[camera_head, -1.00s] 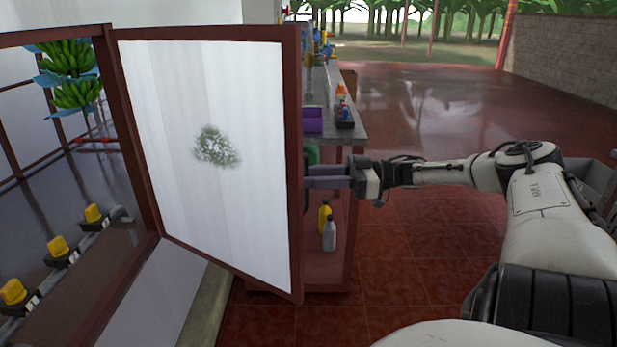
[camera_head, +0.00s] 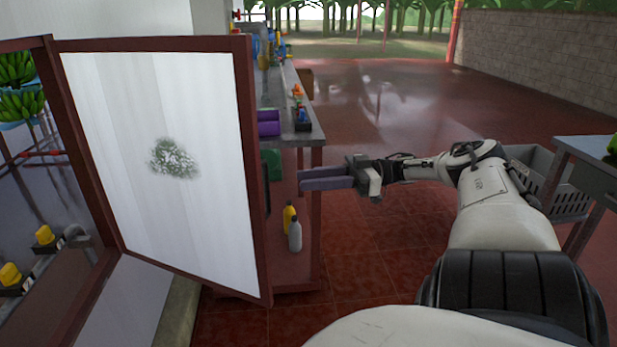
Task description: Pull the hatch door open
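The hatch door (camera_head: 160,160) is a pale panel in a red-brown frame with a green smudge-like mark. It stands swung out from its red-brown hatch frame (camera_head: 85,150) at the left, its free edge towards me. A dark upright piece, maybe the handle, shows just behind its free edge (camera_head: 267,188). My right gripper (camera_head: 301,181) is to the right of that edge, apart from the door in the picture. Its purple-grey fingers point left with nothing visible between them; their spacing is hard to judge. My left gripper is out of view.
Behind the door stands a shelf (camera_head: 300,128) with purple boxes, a yellow bottle (camera_head: 289,216) and a grey bottle (camera_head: 295,236). A table (camera_head: 583,158) and a grey crate (camera_head: 568,200) are at the right. The red tiled floor beyond is open.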

